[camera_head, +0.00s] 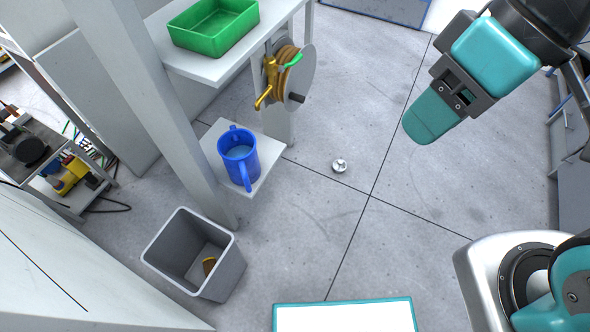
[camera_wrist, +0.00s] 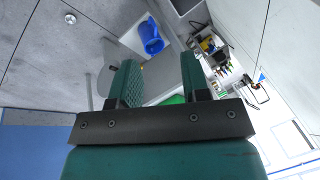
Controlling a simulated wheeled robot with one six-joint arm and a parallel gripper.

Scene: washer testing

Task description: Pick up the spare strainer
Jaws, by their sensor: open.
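A small round silver metal piece (camera_head: 339,165), which looks like the strainer, lies on the bare grey floor near the middle of the head view. It also shows at the upper left of the wrist view (camera_wrist: 70,19). My gripper (camera_head: 428,118) is held in the air to the right of it in the head view, well apart from it. In the wrist view the two teal fingers of my gripper (camera_wrist: 160,75) stand apart with nothing between them.
A blue jug (camera_head: 238,158) stands on a low white shelf. A grey bin (camera_head: 230,270) with a brownish item inside is in front of it. A green tray (camera_head: 214,42) sits on the upper shelf beside a hose reel (camera_head: 300,75). The floor around the metal piece is clear.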

